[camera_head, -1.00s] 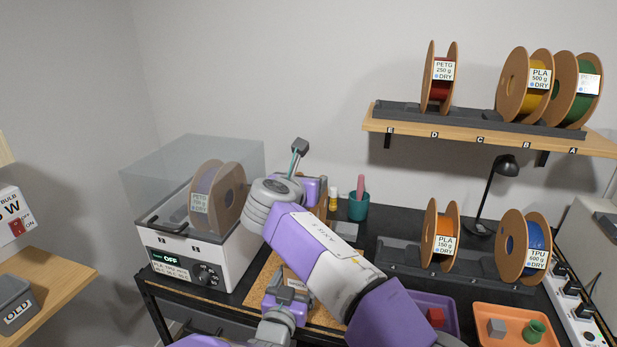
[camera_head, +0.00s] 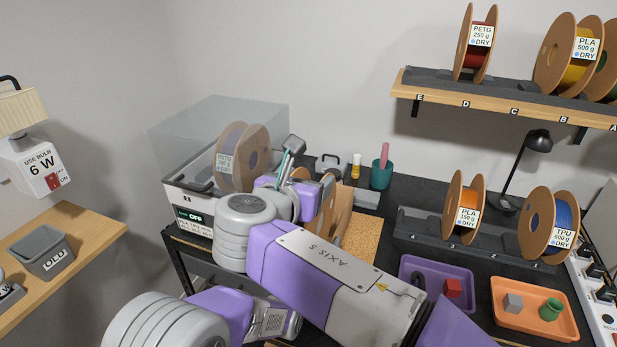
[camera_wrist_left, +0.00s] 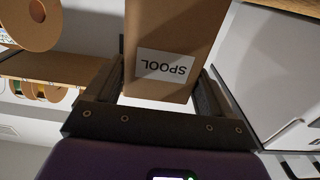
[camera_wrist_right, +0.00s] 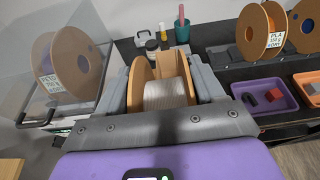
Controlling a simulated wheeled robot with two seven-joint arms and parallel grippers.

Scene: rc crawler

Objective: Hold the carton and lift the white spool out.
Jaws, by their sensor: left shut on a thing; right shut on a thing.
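The cardboard carton (camera_wrist_left: 165,30) stands between the fingers of my left gripper (camera_wrist_left: 160,85) in the left wrist view, its SPOOL label upside down there. My left gripper is shut on it. The white spool (camera_wrist_right: 165,95), with tan flanges and white winding, is between the fingers of my right gripper (camera_wrist_right: 163,78), which is shut on it. A tan cardboard part shows just behind the spool; how far the spool is out of the carton I cannot tell. In the head view my right gripper (camera_head: 318,192) is beside tan flanges, and my right arm covers much of the scene.
A dryer (camera_head: 190,215) with a clear lid and a PETG spool (camera_head: 243,158) stands at left. A purple tray (camera_head: 408,268) and an orange tray (camera_head: 530,330) lie at right. Orange and blue spools stand on a rack (camera_head: 420,232). A teal cup (camera_head: 381,174) is behind.

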